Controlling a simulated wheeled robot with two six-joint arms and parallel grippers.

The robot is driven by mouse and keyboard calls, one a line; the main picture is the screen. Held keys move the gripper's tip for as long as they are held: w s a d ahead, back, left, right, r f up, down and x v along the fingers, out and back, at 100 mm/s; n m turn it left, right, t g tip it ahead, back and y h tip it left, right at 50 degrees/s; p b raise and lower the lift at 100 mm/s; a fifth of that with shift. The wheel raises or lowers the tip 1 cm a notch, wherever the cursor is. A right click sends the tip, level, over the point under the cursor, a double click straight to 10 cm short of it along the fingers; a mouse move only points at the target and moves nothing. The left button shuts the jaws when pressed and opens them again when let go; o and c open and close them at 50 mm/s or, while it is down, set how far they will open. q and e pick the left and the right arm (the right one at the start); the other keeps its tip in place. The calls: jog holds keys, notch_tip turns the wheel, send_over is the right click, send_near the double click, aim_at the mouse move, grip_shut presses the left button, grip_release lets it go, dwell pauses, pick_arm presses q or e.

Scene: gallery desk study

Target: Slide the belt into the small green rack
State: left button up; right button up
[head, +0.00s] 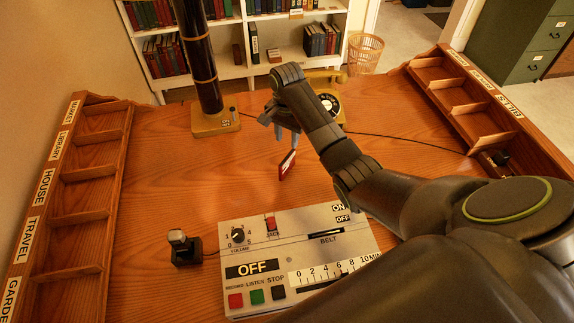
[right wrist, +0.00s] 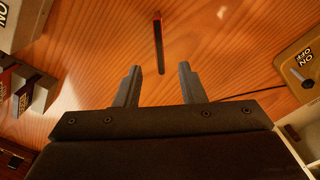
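A flat red piece with a pale edge, which I take for the belt (head: 288,164), is tilted just below my right gripper (head: 286,137) in the head view. In the right wrist view the belt (right wrist: 158,42) shows edge-on as a thin red and dark strip. It lies beyond and between the two fingertips of my right gripper (right wrist: 158,75). The fingers are apart, with a gap on both sides of the strip. I cannot make out a green rack. A small holder with coloured pieces (right wrist: 28,90) is at the left of the wrist view. My left gripper is out of view.
A pale recording machine (head: 285,240) stands at the front, with a small dark device (head: 185,247) to its left. A lamp base (head: 215,122) and a telephone (head: 328,100) are at the back. Labelled pigeonholes (head: 75,175) line both sides. The desk's left middle is clear.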

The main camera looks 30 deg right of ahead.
aim_at(287, 157)
notch_tip(287, 157, down, 10)
jog(key=shift+f+p, duration=0.1)
jog(key=shift+p, duration=0.4)
jog(key=shift+c, duration=0.2)
grip_shut()
